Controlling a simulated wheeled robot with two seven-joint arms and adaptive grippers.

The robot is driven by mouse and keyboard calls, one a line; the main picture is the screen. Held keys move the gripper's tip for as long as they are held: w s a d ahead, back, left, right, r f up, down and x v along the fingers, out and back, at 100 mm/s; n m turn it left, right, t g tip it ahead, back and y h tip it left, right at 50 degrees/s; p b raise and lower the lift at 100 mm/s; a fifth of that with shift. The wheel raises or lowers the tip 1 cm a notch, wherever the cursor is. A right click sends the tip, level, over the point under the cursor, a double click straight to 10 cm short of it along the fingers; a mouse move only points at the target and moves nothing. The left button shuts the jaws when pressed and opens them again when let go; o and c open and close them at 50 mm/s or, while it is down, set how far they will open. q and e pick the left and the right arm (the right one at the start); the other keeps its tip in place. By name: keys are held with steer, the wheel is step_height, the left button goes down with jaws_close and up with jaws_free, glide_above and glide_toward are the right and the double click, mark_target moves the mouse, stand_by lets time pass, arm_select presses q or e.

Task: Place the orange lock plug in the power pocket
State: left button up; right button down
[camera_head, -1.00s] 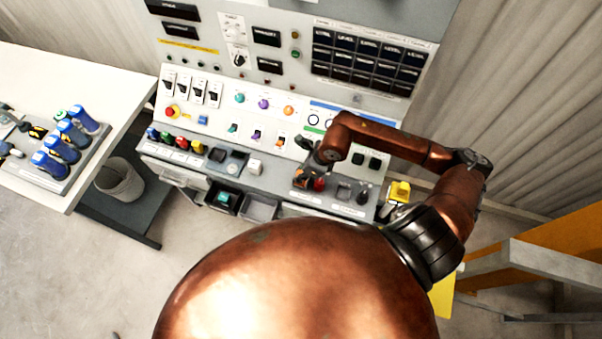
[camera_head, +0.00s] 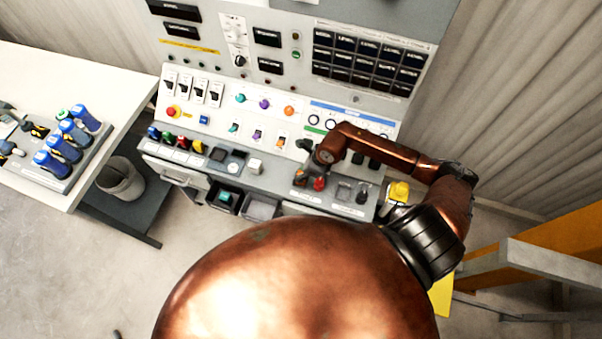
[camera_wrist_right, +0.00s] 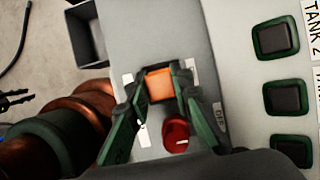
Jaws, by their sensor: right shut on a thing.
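An orange block, the lock plug (camera_wrist_right: 160,86), is between the fingers of my right gripper (camera_wrist_right: 161,80) in the wrist view. The gripper is shut on it, low over the grey console shelf, and its orange also shows in the head view (camera_head: 300,180). My right gripper (camera_head: 303,172) partly covers this spot in the head view. I cannot tell whether the plug is seated or held above the surface. My left gripper is in neither view.
A red knob (camera_wrist_right: 176,134) stands close beside the plug. Green-framed dark buttons (camera_wrist_right: 276,40) line the panel to the right in the wrist view. An open grey bin (camera_head: 260,207) hangs at the console's front. A white table (camera_head: 75,190) with blue tools is at left.

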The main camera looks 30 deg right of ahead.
steer(key=c, duration=1.7)
jaws_free()
steer(key=shift+r, duration=0.1)
steer(key=v, duration=1.2)
steer(key=shift+b, duration=0.4)
